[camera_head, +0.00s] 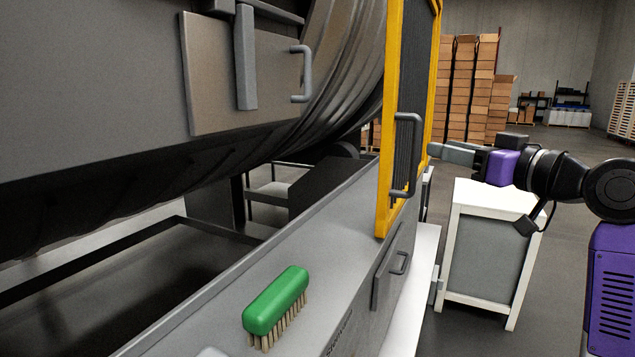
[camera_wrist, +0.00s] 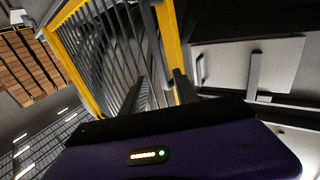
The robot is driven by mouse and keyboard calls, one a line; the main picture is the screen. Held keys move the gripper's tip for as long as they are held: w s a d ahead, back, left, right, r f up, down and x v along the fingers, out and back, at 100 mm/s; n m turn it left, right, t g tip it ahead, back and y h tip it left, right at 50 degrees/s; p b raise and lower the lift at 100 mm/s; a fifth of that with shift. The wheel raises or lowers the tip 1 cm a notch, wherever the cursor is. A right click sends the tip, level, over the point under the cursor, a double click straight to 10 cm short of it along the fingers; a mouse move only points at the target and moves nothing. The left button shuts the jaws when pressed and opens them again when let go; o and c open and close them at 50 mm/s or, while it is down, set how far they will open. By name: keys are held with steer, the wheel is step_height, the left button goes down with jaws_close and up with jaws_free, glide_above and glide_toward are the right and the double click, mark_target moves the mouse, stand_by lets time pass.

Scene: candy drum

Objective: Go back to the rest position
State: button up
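My gripper (camera_head: 436,151) is raised at the right in the head view, pointing left toward the yellow-framed guard door (camera_head: 392,120). Its fingertips appear just right of the door's frame; I cannot tell the exact gap. In the wrist view my two dark fingers (camera_wrist: 160,92) stand apart with nothing held between them. The yellow frame and mesh (camera_wrist: 85,60) are ahead of them. The door's dark handle (camera_head: 405,155) shows left of the gripper and is not gripped.
A green brush (camera_head: 276,300) lies on the machine's grey ledge (camera_head: 330,230). The big drum (camera_head: 345,70) is at the left. A white-framed cabinet (camera_head: 490,245) stands below my arm. Stacked boxes (camera_head: 470,90) are far behind. Open floor lies at the right.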

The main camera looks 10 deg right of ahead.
step_height(320, 180, up, 5)
steer(key=d+m+t+h, duration=0.2)
steer(key=d+t, duration=0.1)
steer(key=s+a+f+m+h, duration=0.1)
steer(key=s+f+m+h, duration=0.15)
steer(key=s+f, duration=0.45)
steer(key=s+a+f+m+t+h, duration=0.1)
steer(key=s+f+m+h, duration=0.15)
steer(key=f, duration=0.85)
steer(key=s+f+m+h, duration=0.2)
steer(key=s+f+h, duration=0.3)
steer(key=f, duration=0.4)
steer(key=s+a+f+n+g+y, duration=0.1)
steer(key=s+a+f, duration=0.3)
steer(key=s, duration=0.7)
steer(key=s+a+f+n+g+y, duration=0.2)
steer(key=s+a+f, duration=0.3)
steer(key=s+f, duration=0.3)
steer(key=s+a+f+n+g+y, duration=0.2)
steer(key=s+f, duration=0.4)
steer(key=s, duration=1)
steer(key=a+g, duration=0.1)
steer(key=a, duration=0.1)
steer(key=shift+a+f+y, duration=0.3)
steer(key=shift+y, duration=0.1)
steer(key=shift+o, duration=0.2)
